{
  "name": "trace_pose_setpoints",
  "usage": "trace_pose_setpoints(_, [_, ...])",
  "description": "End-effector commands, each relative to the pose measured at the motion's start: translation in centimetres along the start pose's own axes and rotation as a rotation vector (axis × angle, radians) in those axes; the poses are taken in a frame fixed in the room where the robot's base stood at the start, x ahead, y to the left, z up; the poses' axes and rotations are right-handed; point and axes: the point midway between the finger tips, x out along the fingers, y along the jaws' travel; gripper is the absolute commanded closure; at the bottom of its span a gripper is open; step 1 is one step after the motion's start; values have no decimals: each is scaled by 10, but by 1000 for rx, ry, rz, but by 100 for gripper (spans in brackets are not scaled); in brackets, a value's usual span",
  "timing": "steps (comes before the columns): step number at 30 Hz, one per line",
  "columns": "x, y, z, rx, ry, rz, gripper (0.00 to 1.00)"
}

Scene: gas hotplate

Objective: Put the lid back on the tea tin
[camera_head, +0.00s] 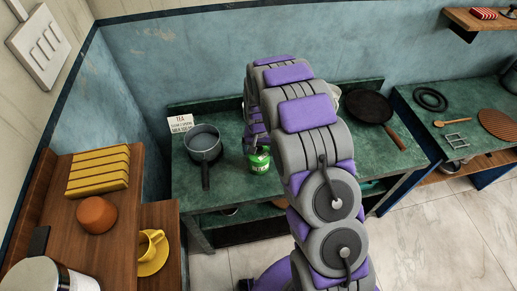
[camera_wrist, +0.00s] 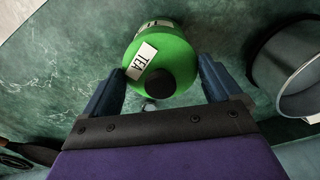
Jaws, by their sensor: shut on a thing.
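The green tea tin (camera_head: 259,163) stands on the dark green worktop, just left of my arm in the head view. My gripper (camera_wrist: 161,68) reaches down over it; its two blue fingers sit on either side of a green round top in the wrist view. This is the lid (camera_wrist: 178,62), with a white TEA label and a dark round knob. My gripper is shut on the lid. Part of the tin's side with a second pale label (camera_wrist: 153,25) shows beyond it. Whether the lid is seated or slightly above the tin cannot be told.
A grey saucepan (camera_head: 204,146) stands left of the tin, close by in the wrist view (camera_wrist: 288,70). A white TEA card (camera_head: 181,123) stands behind. A black frying pan (camera_head: 368,107) lies right of my arm. A wooden counter (camera_head: 98,246) is at front left.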

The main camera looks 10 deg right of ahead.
Motion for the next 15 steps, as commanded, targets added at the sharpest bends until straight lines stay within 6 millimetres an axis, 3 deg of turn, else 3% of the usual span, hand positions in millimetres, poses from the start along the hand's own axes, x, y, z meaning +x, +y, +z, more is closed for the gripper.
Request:
trace_pose_setpoints(14, [0,0,0,0,0,0,37])
trace_pose_setpoints(15, [0,0,0,0,0,0,5])
